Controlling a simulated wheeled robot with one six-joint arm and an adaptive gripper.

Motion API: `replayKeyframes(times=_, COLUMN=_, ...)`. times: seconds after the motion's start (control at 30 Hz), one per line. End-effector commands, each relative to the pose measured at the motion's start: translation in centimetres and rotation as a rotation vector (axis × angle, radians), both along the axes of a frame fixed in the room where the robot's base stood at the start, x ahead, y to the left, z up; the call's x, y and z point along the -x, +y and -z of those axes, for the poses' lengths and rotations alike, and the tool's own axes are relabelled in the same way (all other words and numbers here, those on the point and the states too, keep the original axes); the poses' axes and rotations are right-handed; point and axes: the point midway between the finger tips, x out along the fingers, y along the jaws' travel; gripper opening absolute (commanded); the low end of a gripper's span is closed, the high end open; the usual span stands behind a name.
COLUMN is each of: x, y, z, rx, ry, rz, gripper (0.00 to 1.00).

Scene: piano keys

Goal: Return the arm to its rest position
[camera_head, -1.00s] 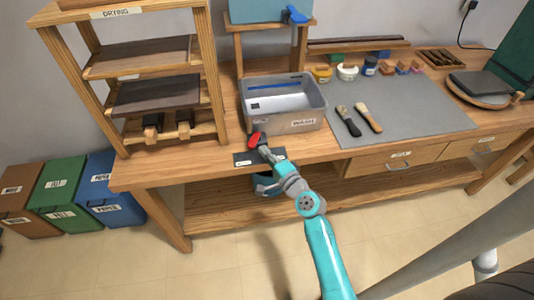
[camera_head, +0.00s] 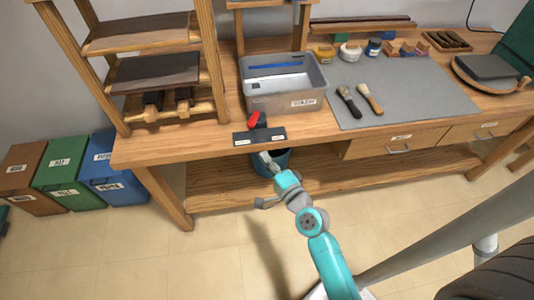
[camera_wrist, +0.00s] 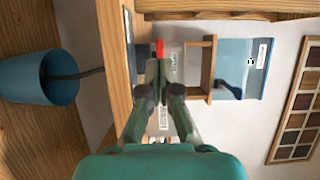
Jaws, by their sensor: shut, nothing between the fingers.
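My gripper (camera_head: 266,158) is shut and empty in front of the workbench's front edge, below the level of its top. In the wrist view my gripper (camera_wrist: 162,72) shows its two fingers together. A red lever or switch (camera_head: 255,120) stands on a dark labelled plate (camera_head: 259,136) at the bench's front edge. In the head view the gripper is apart from it. In the wrist view the red part (camera_wrist: 160,48) appears just beyond the fingertips.
A grey labelled bin (camera_head: 288,101) stands on the workbench (camera_head: 215,141) behind the plate. A blue bucket (camera_wrist: 42,80) sits below the top. Brushes (camera_head: 369,99) lie on a grey mat (camera_head: 420,90). Labelled bins (camera_head: 113,185) stand at the left. The floor in front is clear.

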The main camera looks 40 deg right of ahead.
Motion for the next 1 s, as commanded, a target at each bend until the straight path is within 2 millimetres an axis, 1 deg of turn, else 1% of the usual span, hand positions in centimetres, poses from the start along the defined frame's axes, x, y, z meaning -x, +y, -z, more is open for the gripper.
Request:
replayKeyframes(times=0.5, x=0.0, y=0.0, z=0.0, rx=0.000, ry=0.000, rz=0.000, gripper=0.00)
replayKeyframes(times=0.57, x=0.2, y=0.1, z=0.2, rx=0.005, ry=0.005, rz=0.000, gripper=0.00)
replayKeyframes(times=0.63, x=1.0, y=0.6, z=0.6, rx=0.028, ry=0.020, rz=0.001, gripper=0.00)
replayKeyframes(times=0.67, x=1.4, y=0.8, z=0.9, rx=0.045, ry=0.029, rz=0.001, gripper=0.00)
replayKeyframes(times=0.77, x=4.0, y=2.1, z=2.1, rx=0.133, ry=0.074, rz=0.005, gripper=0.00)
replayKeyframes(times=0.9, x=8.8, y=4.1, z=3.5, rx=0.314, ry=0.154, rz=0.000, gripper=0.00)
replayKeyframes(times=0.97, x=10.9, y=4.9, z=3.9, rx=0.397, ry=0.185, rz=-0.006, gripper=0.00)
replayKeyframes(times=1.0, x=12.2, y=5.4, z=4.0, rx=0.453, ry=0.205, rz=-0.012, gripper=0.00)
